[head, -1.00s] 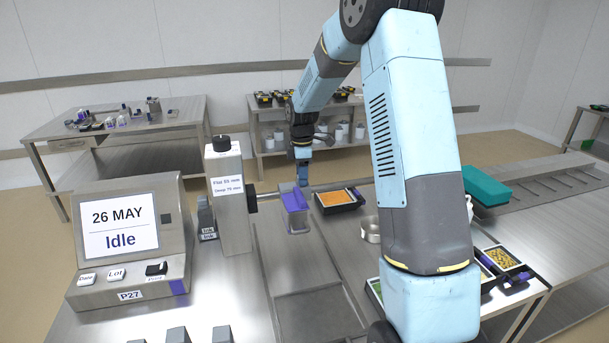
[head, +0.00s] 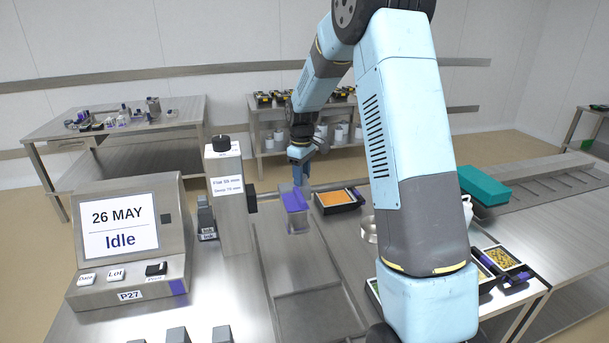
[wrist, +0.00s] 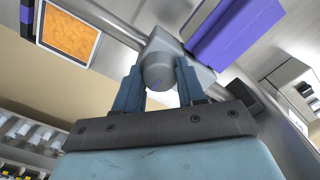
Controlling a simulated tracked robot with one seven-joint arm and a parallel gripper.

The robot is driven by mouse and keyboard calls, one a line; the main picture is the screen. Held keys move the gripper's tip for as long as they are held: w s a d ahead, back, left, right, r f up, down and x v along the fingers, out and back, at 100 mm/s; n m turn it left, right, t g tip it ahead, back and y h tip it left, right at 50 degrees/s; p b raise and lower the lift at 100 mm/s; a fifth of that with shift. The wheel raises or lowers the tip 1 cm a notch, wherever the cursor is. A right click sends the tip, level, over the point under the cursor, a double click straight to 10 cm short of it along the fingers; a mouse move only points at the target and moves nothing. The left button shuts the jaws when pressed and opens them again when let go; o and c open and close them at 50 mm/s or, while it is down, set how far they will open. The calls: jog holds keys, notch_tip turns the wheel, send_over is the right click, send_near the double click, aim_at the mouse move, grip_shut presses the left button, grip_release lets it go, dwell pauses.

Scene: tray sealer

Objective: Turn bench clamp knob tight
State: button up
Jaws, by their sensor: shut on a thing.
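The clamp knob (wrist: 158,66) is a round grey knob with a small purple mark on its face, seen close up in the wrist view. It sits on a grey body against a metal rail. My gripper (wrist: 160,82) is shut on this knob, with one blue finger on each side. In the head view my gripper (head: 300,178) is behind a purple-topped block (head: 295,202) at the far end of the bench. The knob cannot be made out clearly there. A purple block (wrist: 235,35) also shows beside the knob in the wrist view.
A grey post (head: 228,200) with black knobs stands left of the purple-topped block. A display console (head: 130,240) reads "26 MAY Idle". A tray of orange food (head: 336,197) lies to the right. My arm hides part of the bench's right side.

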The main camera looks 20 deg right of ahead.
jog(key=shift+w+r, duration=0.1)
dwell(0.3)
jog(key=o, duration=1.1)
jog(key=shift+c, duration=0.2)
jog(key=shift+r, duration=3.85)
